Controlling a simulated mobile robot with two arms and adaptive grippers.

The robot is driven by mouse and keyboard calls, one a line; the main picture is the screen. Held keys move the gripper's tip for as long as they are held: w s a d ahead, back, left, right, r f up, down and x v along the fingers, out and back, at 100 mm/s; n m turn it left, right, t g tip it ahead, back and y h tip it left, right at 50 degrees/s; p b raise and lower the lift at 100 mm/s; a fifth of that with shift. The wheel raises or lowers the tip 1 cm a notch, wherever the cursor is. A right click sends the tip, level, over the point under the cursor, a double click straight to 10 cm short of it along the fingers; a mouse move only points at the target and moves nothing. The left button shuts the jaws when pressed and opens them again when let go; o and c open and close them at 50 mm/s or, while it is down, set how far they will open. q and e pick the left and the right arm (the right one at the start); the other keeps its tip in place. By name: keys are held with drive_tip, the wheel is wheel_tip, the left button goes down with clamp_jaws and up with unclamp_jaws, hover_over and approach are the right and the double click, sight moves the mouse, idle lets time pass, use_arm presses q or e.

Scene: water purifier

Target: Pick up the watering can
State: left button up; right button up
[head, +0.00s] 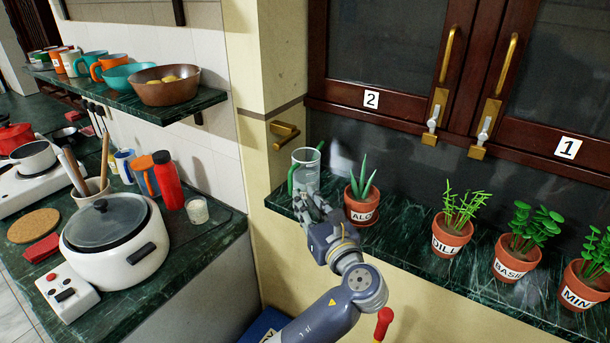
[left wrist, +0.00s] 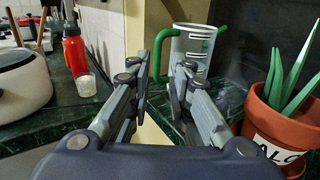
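The watering can (head: 306,168) is a clear container with a green handle and green spout. It stands upright at the left end of the dark green marble shelf, left of the aloe pot. It also shows in the left wrist view (left wrist: 195,48), just beyond the fingertips. My left gripper (head: 310,203) is in front of the can in the head view, hiding its lower part. In the left wrist view the fingers of my left gripper (left wrist: 162,64) are spread with nothing between them. My right gripper is not in view.
The aloe pot (head: 361,203) stands close to the can's right. Dill (head: 452,233), basil (head: 517,258) and mint (head: 580,287) pots follow along the shelf. A wall with a brass handle (head: 285,132) is at left. A red bottle (head: 168,181) and cooker (head: 115,246) stand on the left counter.

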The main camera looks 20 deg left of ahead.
sight(291, 183)
use_arm(q)
drive_tip(key=p+x, duration=0.1)
drive_tip(key=x, duration=0.7)
drive_tip(key=shift+a+p, duration=0.25)
drive_tip(key=shift+p, duration=0.1)
drive_tip(key=shift+w+a+f, duration=0.15)
drive_tip(key=shift+w+a, duration=0.2)
clamp_jaws()
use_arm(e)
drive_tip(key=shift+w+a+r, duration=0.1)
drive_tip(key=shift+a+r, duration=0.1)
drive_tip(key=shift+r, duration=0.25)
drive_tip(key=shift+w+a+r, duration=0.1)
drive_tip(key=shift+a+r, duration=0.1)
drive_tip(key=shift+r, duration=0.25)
